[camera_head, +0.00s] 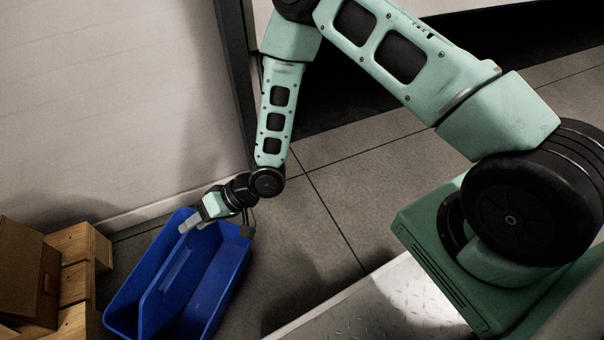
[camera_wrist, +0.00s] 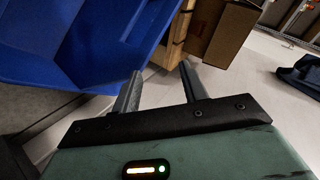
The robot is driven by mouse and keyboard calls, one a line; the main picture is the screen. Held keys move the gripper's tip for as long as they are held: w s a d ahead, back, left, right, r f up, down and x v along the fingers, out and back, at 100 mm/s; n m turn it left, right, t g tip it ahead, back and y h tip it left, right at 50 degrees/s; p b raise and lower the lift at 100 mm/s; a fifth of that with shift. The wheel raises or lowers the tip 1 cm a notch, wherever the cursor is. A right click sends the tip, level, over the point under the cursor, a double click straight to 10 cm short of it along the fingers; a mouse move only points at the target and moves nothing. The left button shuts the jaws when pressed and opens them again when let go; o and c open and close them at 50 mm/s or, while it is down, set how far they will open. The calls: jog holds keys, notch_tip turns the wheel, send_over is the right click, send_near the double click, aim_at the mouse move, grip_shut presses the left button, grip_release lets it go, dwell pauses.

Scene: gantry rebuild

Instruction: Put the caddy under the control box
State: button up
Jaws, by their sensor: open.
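The blue caddy (camera_head: 211,284) stands upright on the floor at the lower left of the head view. It is an open tray with a central divider that has a slot in it. My gripper (camera_head: 186,226) is at the caddy's far end, over or beside its rim; I cannot tell whether it touches. In the wrist view, my gripper's two fingers (camera_wrist: 160,84) are apart with nothing between them. The blue caddy (camera_wrist: 60,40) fills the upper left there, beside the left finger. I cannot make out a control box in either view.
A wooden pallet (camera_head: 76,318) with a cardboard box (camera_head: 24,272) on it stands left of the caddy. A pale wall (camera_head: 110,100) rises behind. Tiled floor (camera_head: 300,240) is open to the caddy's right. A dark blue object (camera_wrist: 300,76) lies at the wrist view's right.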

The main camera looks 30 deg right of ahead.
jog(key=s+d+r+n+h, duration=0.2)
jog(key=d+r+h, duration=0.2)
jog(key=r, duration=0.4)
jog(key=s+d+r+n+h, duration=0.2)
jog(key=d+r+h, duration=0.2)
jog(key=r, duration=0.5)
jog(key=s+d+r+g+h, duration=0.1)
jog(key=s+d+r, duration=0.3)
jog(key=s, duration=0.3)
jog(key=s+d+r+g+h, duration=0.1)
jog(key=s+d+r, duration=0.3)
jog(key=s+r, duration=0.2)
jog(key=shift+s+d+r+n+h, duration=0.2)
jog(key=shift+s+r+n+h, duration=0.2)
jog(key=shift+s, duration=0.75)
notch_tip(320, 180, up, 48)
jog(key=p, duration=4.8)
jog(key=shift+c, duration=0.7)
jog(key=shift+d, duration=0.1)
